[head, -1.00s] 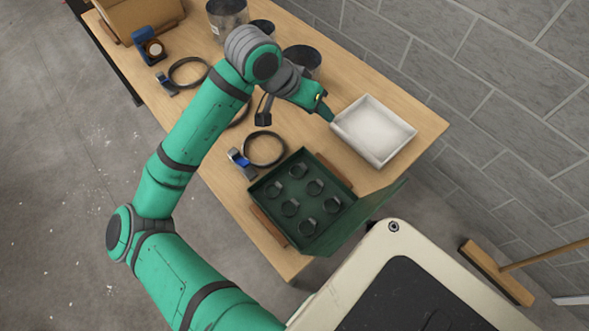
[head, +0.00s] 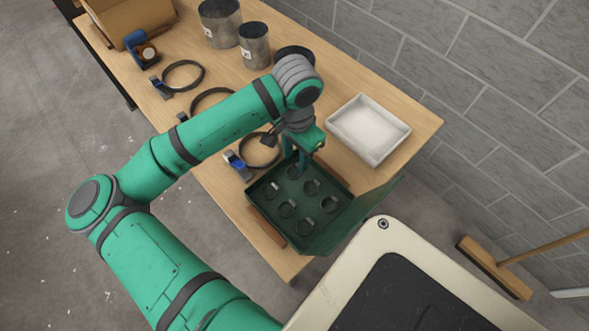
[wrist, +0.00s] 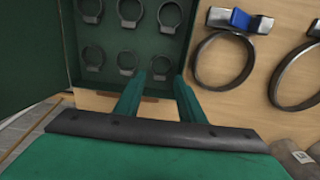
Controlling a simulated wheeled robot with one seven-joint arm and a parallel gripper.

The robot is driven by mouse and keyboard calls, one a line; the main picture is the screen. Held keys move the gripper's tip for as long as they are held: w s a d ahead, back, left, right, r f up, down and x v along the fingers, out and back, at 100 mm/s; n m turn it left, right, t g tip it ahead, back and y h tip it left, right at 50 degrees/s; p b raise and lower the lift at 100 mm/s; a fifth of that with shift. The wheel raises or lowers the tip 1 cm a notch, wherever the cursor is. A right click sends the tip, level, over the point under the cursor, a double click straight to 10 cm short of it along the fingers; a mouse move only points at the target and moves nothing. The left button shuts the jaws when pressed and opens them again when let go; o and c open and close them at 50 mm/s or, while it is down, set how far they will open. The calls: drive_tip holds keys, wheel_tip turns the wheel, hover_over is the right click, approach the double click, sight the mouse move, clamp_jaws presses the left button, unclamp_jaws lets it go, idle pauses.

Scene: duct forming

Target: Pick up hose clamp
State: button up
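Several small dark ring-shaped hose clamps lie in rows in an open green case (head: 338,212); one (head: 310,187) shows in the head view. In the wrist view, a clamp (wrist: 161,66) of the row nearest me appears between my fingertips, and another clamp (wrist: 127,60) sits just left of them. My gripper (head: 296,172) points down over the case's far corner. Its two green fingers (wrist: 158,76) are apart, with nothing held between them. Whether they touch the clamp or hover above it I cannot tell. In the head view my gripper partly hides that corner.
A larger black ring with a blue part (head: 235,165) lies beside the case; others lie farther left. A white tray (head: 369,130) stands right of my gripper. Metal cylinders (head: 254,46) and a cardboard box (head: 130,18) stand at the back. A block wall borders the table's right side.

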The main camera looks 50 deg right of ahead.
sight(294, 170)
drive_tip(key=shift+w+a+f, duration=0.1)
drive_tip(key=shift+a+f, duration=0.05)
drive_tip(key=shift+f, duration=1.15)
drive_tip(key=shift+a+f, duration=0.1)
drive_tip(key=shift+f, duration=1.15)
drive_tip(key=c, duration=0.7)
drive_tip(key=shift+r, duration=0.15)
